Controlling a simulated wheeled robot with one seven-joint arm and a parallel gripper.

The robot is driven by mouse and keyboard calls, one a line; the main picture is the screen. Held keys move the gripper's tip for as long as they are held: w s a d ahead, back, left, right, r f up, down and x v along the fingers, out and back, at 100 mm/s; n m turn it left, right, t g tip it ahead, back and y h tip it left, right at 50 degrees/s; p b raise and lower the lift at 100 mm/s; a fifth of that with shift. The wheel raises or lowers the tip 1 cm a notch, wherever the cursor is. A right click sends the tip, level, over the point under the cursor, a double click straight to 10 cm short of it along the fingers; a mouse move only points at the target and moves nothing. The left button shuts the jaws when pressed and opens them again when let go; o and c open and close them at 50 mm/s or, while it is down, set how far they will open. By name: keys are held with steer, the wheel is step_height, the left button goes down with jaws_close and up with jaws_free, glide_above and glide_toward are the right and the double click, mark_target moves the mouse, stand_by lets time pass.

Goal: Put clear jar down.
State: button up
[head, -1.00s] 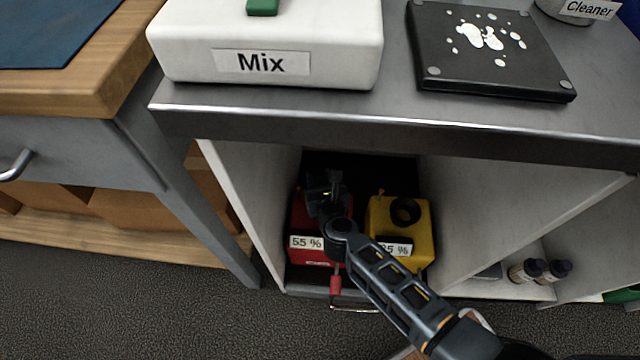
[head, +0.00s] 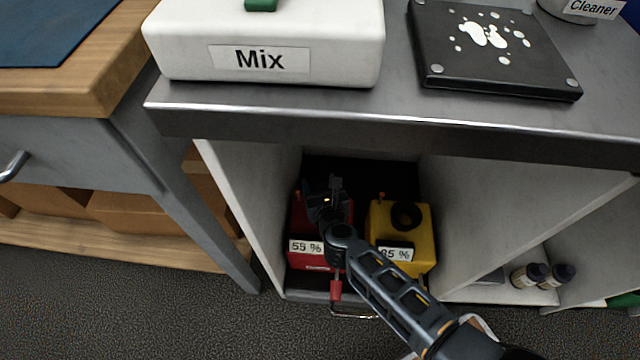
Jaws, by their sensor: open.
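My gripper (head: 325,191) is open inside the dark compartment under the counter. It is over the red container (head: 308,256) labelled 55 %, and my arm reaches in from the lower right. I cannot make out a clear jar in the head view. The gripper and wrist hide much of the red container's top. A yellow container (head: 412,219) labelled with a partly hidden percentage stands just to the right, with a dark round opening or cap on top.
The metal counter edge (head: 400,132) overhangs the compartment, with pale side walls left and right. On the counter are a white box labelled Mix (head: 300,30) and a black plate (head: 490,65) with white spots. Small bottles (head: 528,275) stand on the shelf at right.

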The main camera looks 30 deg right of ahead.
steer(key=shift+r, duration=0.25)
steer(key=p+v, duration=0.3)
steer(key=v, duration=0.9)
steer(key=shift+f, duration=0.1)
steer(key=s+d+r+m+t+y, duration=0.1)
steer(key=s+r+m+y, duration=0.1)
steer(key=s+r+m, duration=1.2)
steer(key=s+d+r+m+y, duration=0.1)
steer(key=s+r+m, duration=1.3)
steer(key=m, duration=0.4)
steer(key=shift+s+d+m+t+y, duration=0.35)
steer(key=shift+s+m+t+y, duration=0.05)
steer(key=shift+s, duration=0.2)
